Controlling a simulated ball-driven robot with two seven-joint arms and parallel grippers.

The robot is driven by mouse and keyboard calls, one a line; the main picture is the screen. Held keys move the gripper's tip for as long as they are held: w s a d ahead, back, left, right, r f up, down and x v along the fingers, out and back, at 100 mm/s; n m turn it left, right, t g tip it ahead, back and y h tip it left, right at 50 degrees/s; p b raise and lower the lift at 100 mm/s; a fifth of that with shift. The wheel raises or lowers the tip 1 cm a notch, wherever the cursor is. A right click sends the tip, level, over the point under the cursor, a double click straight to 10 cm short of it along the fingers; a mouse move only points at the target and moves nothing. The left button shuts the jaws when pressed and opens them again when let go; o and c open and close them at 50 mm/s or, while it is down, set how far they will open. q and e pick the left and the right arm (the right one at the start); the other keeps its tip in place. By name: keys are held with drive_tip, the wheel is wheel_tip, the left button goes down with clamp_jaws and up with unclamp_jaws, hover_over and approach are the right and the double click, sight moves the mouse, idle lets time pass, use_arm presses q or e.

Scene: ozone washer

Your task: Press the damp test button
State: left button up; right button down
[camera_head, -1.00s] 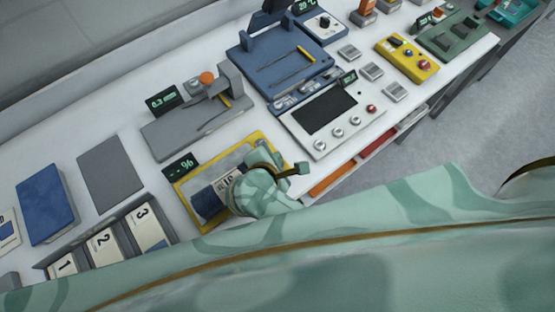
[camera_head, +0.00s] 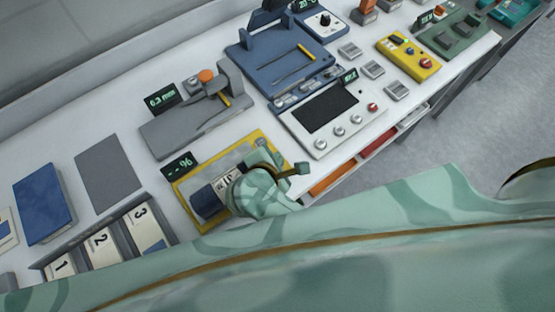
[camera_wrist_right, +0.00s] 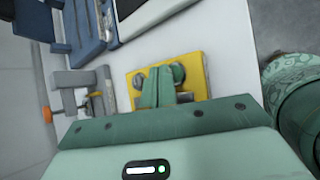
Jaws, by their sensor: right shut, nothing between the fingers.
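The yellow-framed device (camera_head: 182,192) with a "--%" display (camera_head: 180,166) lies on the counter. A dark blue labelled block (camera_head: 204,200) sits on its grey bed. My right gripper (camera_head: 262,148) is over the device's right end and covers part of it. In the right wrist view the shut, empty fingers (camera_wrist_right: 166,86) point at the yellow device (camera_wrist_right: 198,72). A round grey knob-like part (camera_wrist_right: 179,73) shows beside the fingertips. I cannot tell whether it is the damp test button, or whether the fingers touch it. My left gripper is not in view.
A grey gauge (camera_head: 195,128) with an orange knob stands behind the device. A white panel with a dark screen (camera_head: 325,112) and round buttons is to the right. A numbered rack (camera_head: 103,245) is at the left. The counter's front edge runs close to my arm.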

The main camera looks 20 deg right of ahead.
drive_tip(key=shift+f+b, duration=0.65)
idle(0.8)
drive_tip(key=shift+r, duration=0.1)
drive_tip(key=shift+a+r+p, duration=0.15)
drive_tip(key=shift+r+p, duration=0.4)
drive_tip(key=shift+r, duration=0.3)
